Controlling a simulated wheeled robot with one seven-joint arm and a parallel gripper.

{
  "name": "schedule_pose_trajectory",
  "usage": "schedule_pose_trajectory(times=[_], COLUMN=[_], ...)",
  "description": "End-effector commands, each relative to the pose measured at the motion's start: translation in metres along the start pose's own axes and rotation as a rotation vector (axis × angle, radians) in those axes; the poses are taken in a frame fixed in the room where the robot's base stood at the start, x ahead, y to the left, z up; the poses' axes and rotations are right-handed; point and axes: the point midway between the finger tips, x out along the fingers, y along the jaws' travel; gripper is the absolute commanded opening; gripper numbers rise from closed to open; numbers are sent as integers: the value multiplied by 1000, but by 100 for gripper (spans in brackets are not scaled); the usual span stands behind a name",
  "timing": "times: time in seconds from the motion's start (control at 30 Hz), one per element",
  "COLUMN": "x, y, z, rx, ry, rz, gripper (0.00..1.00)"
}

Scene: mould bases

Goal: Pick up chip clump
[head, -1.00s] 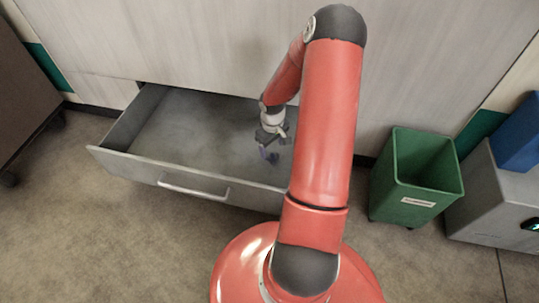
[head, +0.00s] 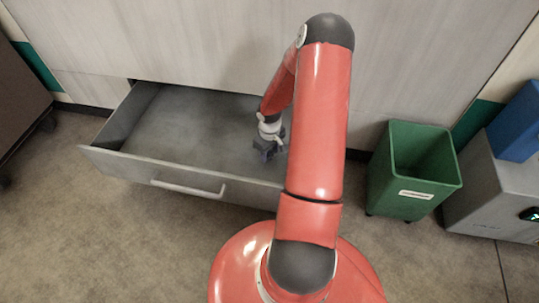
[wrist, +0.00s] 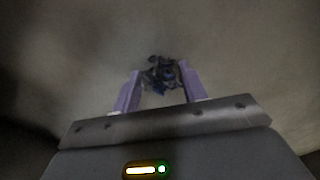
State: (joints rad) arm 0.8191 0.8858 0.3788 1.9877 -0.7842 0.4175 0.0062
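The chip clump (wrist: 161,73) is a small dark, tangled piece with bluish glints. In the wrist view it lies just beyond and partly between the tips of my gripper (wrist: 158,78). The two purple fingers stand apart, one on each side of it. In the head view my gripper (head: 267,152) reaches down into the right part of the open drawer (head: 185,125). The clump cannot be made out there, as the gripper and arm cover that spot. Whether the fingers touch the clump is not clear.
The drawer has low grey walls and a front with a handle (head: 188,188). The rest of its floor looks empty. A green bin (head: 412,170) stands to the right, beside a grey box (head: 490,190) with a blue container (head: 517,122) on it.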

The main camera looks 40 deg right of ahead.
Motion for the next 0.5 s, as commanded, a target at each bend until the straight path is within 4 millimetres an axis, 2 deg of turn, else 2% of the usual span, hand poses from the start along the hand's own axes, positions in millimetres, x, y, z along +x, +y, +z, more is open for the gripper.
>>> schedule_pose_trajectory(times=[0.1, 0.37, 0.5], x=[0, -3, -14], y=[0, 0, 0], z=[0, 0, 0], rx=[0, 0, 1], ry=[0, 0, 1], rz=[0, 0, 1], gripper=[20, 20, 20])
